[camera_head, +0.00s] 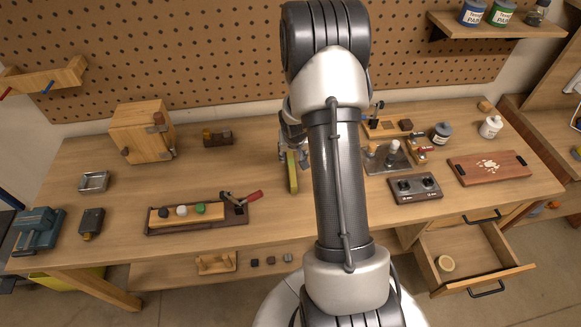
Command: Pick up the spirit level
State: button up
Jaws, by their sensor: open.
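A narrow yellow-green bar (292,174), which looks like the spirit level, lies on the workbench near its middle, pointing toward the front edge. My gripper (293,153) is at the far end of this bar, open, with its fingers close to it. My arm hides part of the gripper and the area to the right of it. I cannot tell whether the fingers touch the bar or are around it.
A tray with coloured knobs (155,228) and a red-handled tool (248,197) lie left of the bar. A wooden box (141,131) stands at back left. An open drawer (470,249) sticks out at front right.

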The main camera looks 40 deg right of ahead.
aim_at(291, 162)
jog(key=b+x, duration=0.2)
jog(key=x, duration=0.9)
jog(key=shift+w+f, duration=0.1)
jog(key=shift+f, duration=0.1)
jog(key=shift+c, duration=0.5)
grip_shut()
